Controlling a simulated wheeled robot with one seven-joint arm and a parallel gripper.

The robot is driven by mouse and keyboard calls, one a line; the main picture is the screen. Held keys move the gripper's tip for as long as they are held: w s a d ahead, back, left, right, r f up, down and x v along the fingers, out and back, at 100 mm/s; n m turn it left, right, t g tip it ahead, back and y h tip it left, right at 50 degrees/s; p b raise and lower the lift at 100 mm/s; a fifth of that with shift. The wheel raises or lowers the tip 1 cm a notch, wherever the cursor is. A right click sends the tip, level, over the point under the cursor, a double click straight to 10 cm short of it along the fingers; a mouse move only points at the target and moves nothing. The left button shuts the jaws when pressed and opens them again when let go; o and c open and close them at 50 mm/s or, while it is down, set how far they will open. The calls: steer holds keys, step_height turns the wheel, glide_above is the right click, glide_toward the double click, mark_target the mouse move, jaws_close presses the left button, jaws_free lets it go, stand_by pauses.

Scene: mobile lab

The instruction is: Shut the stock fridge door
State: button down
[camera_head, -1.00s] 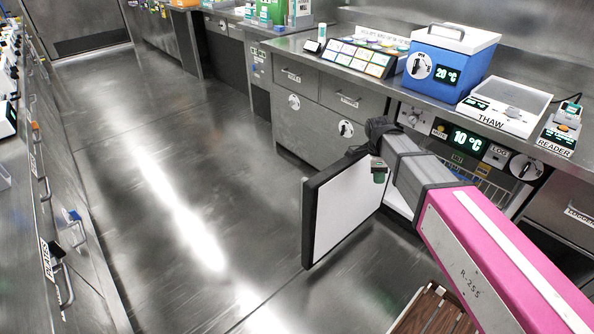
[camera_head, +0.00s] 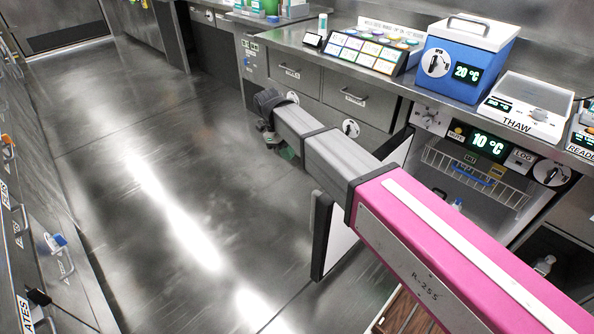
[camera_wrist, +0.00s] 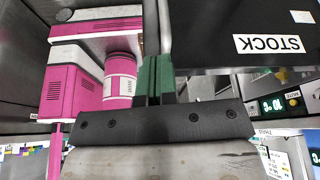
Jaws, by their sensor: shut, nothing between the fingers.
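The stock fridge (camera_head: 478,205) is under the counter below a 10 °C display, with its inside showing. Its door (camera_head: 338,245) stands open into the aisle, white inner face toward the fridge and dark edge at left. My arm hides part of it. In the wrist view the door's dark outer face (camera_wrist: 225,50) fills the upper right, with an upside-down STOCK label. My gripper (camera_head: 287,152) is past the door's outer side, and its green fingers (camera_wrist: 154,72) are shut and empty. They appear beside the door's edge; I cannot tell whether they touch it.
A wire rack (camera_head: 470,172) is inside the fridge. The counter above holds a blue cool box (camera_head: 455,70) and a THAW unit (camera_head: 525,105). Closed drawers (camera_head: 345,95) lie behind my gripper. The aisle floor (camera_head: 150,200) at left is clear.

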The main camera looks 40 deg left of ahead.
steer(key=w+d+f, duration=0.1)
steer(key=d+f, duration=0.6)
steer(key=f, duration=0.2)
steer(key=shift+w+d+f, duration=0.2)
steer(key=shift+w, duration=0.05)
steer(key=shift+d, duration=0.15)
